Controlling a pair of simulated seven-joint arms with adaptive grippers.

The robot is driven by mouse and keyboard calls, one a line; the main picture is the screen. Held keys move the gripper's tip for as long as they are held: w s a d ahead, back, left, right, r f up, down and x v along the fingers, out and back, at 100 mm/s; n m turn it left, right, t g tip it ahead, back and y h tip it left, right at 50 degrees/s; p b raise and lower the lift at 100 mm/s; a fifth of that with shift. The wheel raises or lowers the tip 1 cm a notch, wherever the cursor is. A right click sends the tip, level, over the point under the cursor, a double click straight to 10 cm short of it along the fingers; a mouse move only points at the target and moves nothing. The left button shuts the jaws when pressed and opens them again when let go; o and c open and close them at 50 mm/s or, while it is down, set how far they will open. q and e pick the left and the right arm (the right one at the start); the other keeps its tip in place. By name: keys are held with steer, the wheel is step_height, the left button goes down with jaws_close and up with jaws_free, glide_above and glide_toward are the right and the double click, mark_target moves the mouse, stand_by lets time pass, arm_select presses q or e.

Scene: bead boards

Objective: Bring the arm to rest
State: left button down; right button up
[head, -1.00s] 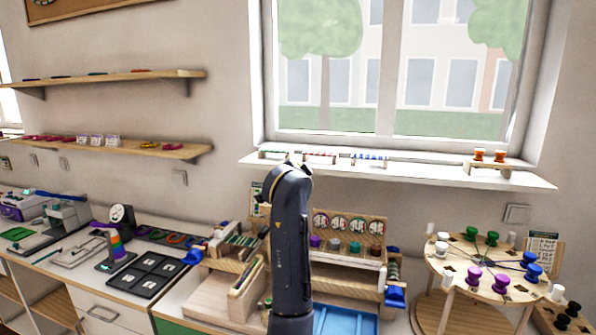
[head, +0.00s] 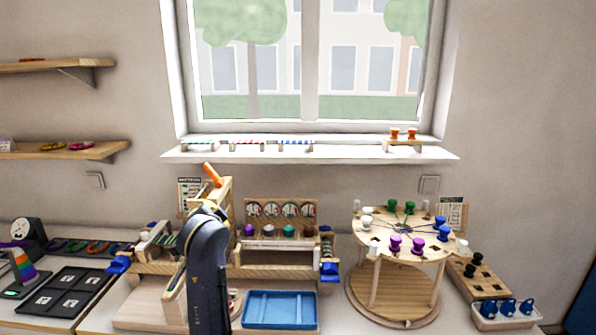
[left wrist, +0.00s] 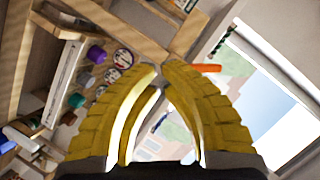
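My left arm (head: 207,270) rises from the bottom of the head view, left of centre, in front of the wooden bead rack (head: 275,248). Its gripper is hidden in that view. In the left wrist view my left gripper (left wrist: 162,70) shows two yellow fingers with their tips together and nothing between them. Beyond the tips are an orange piece (left wrist: 206,68), wooden parts and the window. The orange piece (head: 212,174) also shows just above my arm in the head view. My right gripper is in neither view.
A blue tray (head: 280,309) lies in front of the rack. A round wooden table with coloured spools (head: 385,240) stands to the right, beside a white bin (head: 506,318). A black board (head: 60,293) lies left. The windowsill (head: 340,155) is behind.

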arm_select(q)
steer(key=s+a+f+g+y, duration=0.1)
steer(key=s+a+f+g, duration=0.1)
steer(key=s+f, duration=0.85)
steer(key=s+a+f+g, duration=0.2)
steer(key=s+f, duration=0.6)
steer(key=f, duration=0.6)
steer(key=s+f+g, duration=0.1)
steer(key=s+f, duration=0.3)
steer(key=s, duration=0.5)
steer(key=s+f+g, duration=0.1)
steer(key=s+f, duration=0.2)
steer(key=s, duration=0.6)
steer(key=s+f+g, duration=0.1)
steer(key=s+f, duration=0.3)
steer(key=s, duration=0.5)
steer(key=s+d+f+g+h, duration=0.1)
steer(key=s+d+f+h, duration=0.15)
steer(key=f, duration=1.35)
steer(key=s+d+f+g+h, duration=0.1)
steer(key=d+f+g, duration=0.15)
steer(key=f, duration=1.35)
steer(key=s+f+n+g+h, duration=0.1)
steer(key=s+f+n+g, duration=0.1)
steer(key=s+f, duration=1.8)
steer(key=shift+s+n, duration=0.8)
steer(key=shift+s, duration=0.05)
